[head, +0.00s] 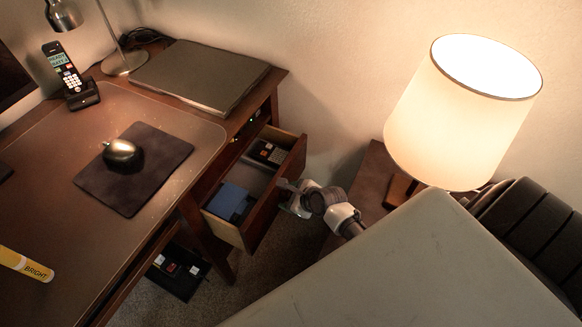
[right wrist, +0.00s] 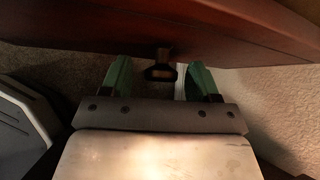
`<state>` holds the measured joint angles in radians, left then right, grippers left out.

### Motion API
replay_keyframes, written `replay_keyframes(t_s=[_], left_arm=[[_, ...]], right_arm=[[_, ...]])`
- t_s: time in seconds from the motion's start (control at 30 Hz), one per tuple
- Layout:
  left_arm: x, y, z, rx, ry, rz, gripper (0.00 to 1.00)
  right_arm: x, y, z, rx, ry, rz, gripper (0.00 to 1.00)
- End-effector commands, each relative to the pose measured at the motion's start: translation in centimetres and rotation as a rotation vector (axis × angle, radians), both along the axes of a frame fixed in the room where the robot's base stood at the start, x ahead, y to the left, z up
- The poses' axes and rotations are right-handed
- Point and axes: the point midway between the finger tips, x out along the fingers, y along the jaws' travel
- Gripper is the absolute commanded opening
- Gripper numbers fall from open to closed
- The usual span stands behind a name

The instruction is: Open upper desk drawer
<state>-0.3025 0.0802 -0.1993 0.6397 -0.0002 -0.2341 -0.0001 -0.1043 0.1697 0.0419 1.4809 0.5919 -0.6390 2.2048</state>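The upper desk drawer (head: 270,205) is wooden and stands pulled out from the right side of the desk in the head view. It holds a blue box (head: 232,202) and a dark device with keys (head: 268,152). My right gripper (head: 288,192) is at the outer face of the drawer front. In the right wrist view, its green fingers are spread apart, and the dark drawer handle (right wrist: 160,72) sits between them with a gap on both sides. The drawer front (right wrist: 220,30) shows as a reddish-brown panel above. My left gripper is out of view.
A lit lamp (head: 455,115) stands on a small brown table right of the drawer. The desk (head: 45,200) bears a phone (head: 70,75), a mouse on a dark pad (head: 150,185) and a closed grey laptop-like slab (head: 200,75). Carpet shows below the drawer.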

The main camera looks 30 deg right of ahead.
Motion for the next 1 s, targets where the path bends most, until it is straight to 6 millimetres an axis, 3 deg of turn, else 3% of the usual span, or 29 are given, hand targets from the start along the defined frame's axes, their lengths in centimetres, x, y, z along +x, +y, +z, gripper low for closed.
replay_keyframes(t_s=[0.33,0.73,1.0], left_arm=[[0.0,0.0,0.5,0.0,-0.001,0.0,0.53],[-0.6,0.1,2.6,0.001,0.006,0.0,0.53],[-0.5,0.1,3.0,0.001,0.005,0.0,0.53]], right_arm=[[-0.5,-0.2,0.8,0.0,-0.003,-0.001,0.61],[-5.9,-1.7,6.0,-0.001,-0.001,-0.001,0.61],[-7.5,-2.2,7.4,0.001,-0.001,0.0,0.61]])
